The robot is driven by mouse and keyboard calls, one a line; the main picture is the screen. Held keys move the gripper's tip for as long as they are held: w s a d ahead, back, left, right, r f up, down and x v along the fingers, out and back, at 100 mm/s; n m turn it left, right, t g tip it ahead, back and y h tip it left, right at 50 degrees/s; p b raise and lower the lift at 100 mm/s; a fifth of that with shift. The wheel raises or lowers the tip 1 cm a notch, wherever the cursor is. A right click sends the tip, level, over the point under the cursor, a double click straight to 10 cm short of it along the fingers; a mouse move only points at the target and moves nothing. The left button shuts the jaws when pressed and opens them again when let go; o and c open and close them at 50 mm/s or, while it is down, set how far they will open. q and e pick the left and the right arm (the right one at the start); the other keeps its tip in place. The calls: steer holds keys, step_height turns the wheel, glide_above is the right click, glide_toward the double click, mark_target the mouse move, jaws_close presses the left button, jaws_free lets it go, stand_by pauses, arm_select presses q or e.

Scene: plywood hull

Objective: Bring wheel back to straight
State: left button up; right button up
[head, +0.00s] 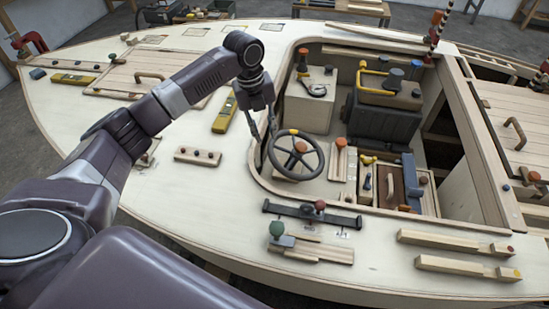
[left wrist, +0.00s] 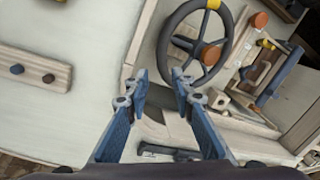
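The steering wheel (head: 321,162) is dark grey with spokes and an orange-brown hub knob (head: 300,146). It stands at the left edge of the cockpit opening. A yellow mark (head: 293,132) sits on the rim near the top in the head view. My left gripper (head: 264,133) points down just left of the wheel's rim. In the left wrist view its fingers (left wrist: 160,75) are apart with nothing between them. My right gripper is out of view.
A dark bar with coloured knobs (head: 313,214) lies in front of the wheel. A wooden peg strip (head: 198,156) and a yellow level (head: 225,113) lie on the deck to the left. A box with a yellow handle (head: 388,88) stands behind. Open deck lies left of the peg strip.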

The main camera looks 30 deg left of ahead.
mark_target(270, 151)
arm_select(q)
steer(key=f, duration=0.3)
steer(key=w+f, duration=0.1)
steer(key=f, duration=0.2)
steer(key=w+f, duration=0.1)
steer(key=f, duration=0.3)
steer(key=shift+d, duration=0.4)
steer(key=shift+b, duration=0.3)
steer(key=shift+c, duration=0.4)
jaws_close()
